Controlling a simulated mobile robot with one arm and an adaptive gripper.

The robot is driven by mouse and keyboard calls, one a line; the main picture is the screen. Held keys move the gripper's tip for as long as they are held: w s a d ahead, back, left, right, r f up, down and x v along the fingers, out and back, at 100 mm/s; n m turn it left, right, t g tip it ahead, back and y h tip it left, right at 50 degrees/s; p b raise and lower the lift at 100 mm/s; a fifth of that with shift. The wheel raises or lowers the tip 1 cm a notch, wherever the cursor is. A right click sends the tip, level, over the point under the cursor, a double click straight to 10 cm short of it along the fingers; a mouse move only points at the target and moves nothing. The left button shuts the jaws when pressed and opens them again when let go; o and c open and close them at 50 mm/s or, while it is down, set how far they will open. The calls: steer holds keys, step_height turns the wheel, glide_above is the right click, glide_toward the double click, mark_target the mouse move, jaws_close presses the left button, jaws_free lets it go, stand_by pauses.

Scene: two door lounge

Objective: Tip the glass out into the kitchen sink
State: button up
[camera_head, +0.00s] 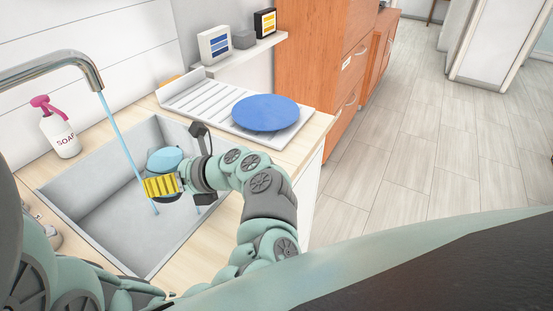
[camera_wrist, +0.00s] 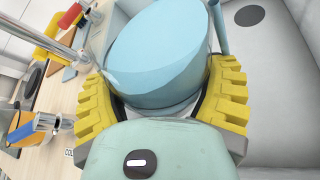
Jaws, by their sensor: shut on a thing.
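A light blue glass (camera_head: 165,159) is in my gripper (camera_head: 164,180), over the kitchen sink (camera_head: 95,213). In the wrist view the glass (camera_wrist: 155,55) fills the space between the yellow fingers of my gripper (camera_wrist: 162,98). It looks tilted, with a smooth pale blue oval face showing. I cannot tell whether there is water inside. A tap (camera_head: 60,64) stands at the sink's far left. A thin blue stream (camera_head: 118,139) runs from it, passing close beside the glass and finger. The stream also shows right of the glass in the wrist view (camera_wrist: 219,28).
A pink-topped soap bottle (camera_head: 60,135) stands left of the sink. A blue plate (camera_head: 266,113) lies on the white draining board (camera_head: 203,97) at the right. Small boxes (camera_head: 214,46) sit on a shelf behind. A dark drain (camera_wrist: 249,15) shows in the sink. Open floor lies right.

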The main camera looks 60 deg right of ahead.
steer(key=shift+w+d+r+m, duration=0.15)
steer(key=shift+d+r+m, duration=0.15)
steer(key=shift+m, duration=0.1)
steer(key=shift+d+f+y+b, duration=0.2)
steer(key=shift+y+b, duration=0.25)
steer(key=shift+y, duration=0.05)
stand_by(0.8)
steer(key=shift+w+d+f+m+b, duration=0.15)
steer(key=shift+d+m+b, duration=0.15)
steer(key=shift+m+b, duration=0.2)
steer(key=shift+f+y, duration=0.1)
steer(key=shift+y, duration=0.3)
stand_by(0.8)
steer(key=shift+d+f+m+b, duration=0.1)
steer(key=shift+m+b, duration=0.4)
steer(key=shift+m+y, duration=0.3)
stand_by(1.0)
